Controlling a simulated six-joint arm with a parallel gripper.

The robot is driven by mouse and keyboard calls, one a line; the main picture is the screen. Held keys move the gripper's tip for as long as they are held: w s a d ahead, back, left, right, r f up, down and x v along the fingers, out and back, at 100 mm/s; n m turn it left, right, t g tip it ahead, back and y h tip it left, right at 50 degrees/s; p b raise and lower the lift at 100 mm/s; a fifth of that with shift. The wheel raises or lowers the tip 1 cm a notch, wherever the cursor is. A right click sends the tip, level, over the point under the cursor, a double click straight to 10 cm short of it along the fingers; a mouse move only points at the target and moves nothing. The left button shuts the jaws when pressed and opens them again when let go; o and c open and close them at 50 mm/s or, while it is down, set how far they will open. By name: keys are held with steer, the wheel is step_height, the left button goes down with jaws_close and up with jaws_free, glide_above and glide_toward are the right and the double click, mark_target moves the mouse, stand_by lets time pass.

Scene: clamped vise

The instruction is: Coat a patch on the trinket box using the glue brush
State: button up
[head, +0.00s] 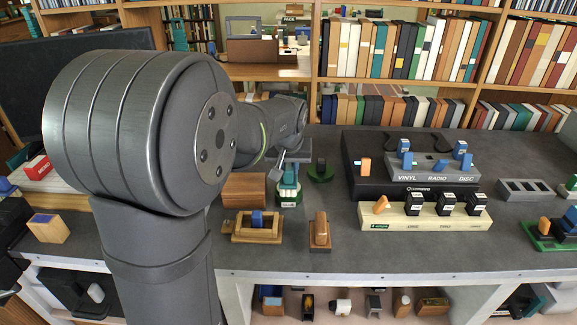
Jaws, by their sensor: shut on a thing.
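My gripper (283,148) is behind my large forearm joint and partly hidden by my own arm. It is shut on a small pale grey tool, apparently the glue brush (277,166), which hangs tilted downward; its tip is hard to make out. Just below and right of it stands a teal and white piece (288,183) in a green base; I cannot tell if they touch. I cannot surely tell which thing is the trinket box. A wooden vise (240,236) in front holds a small blue piece (257,218). A plain brown wooden box (244,189) stands behind the vise.
A wooden block on a dark base (320,232) stands right of the vise. A black unit with a grey switch panel (437,178) and a pale wooden rack (422,218) fill the middle right. A grey slotted tray (528,189) lies farther right.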

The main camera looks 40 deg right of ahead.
stand_by(0.3)
steer(key=shift+r, duration=3.5)
steer(key=shift+w, duration=0.15)
steer(key=w+a+r+n+t+y, duration=0.1)
steer(key=w+a+r+n, duration=0.1)
steer(key=w+a+r, duration=0.6)
steer(key=w+a+r+n, duration=0.25)
steer(key=w+a, duration=0.45)
steer(key=a, duration=0.4)
steer(key=w+a+f+n, duration=0.1)
steer(key=a+f, duration=0.3)
steer(key=a, duration=0.5)
steer(key=w+a+f+n+y, duration=0.1)
steer(key=w+a+f+n, duration=0.1)
steer(key=a, duration=0.7)
steer(key=w+a+f+n+y, duration=0.1)
steer(key=w+a+f, duration=0.2)
steer(key=a, duration=0.6)
step_height(320, 180, down, 3)
steer(key=shift+w+a+r, duration=0.1)
steer(key=shift+w+a, duration=0.15)
steer(key=shift+a, duration=0.05)
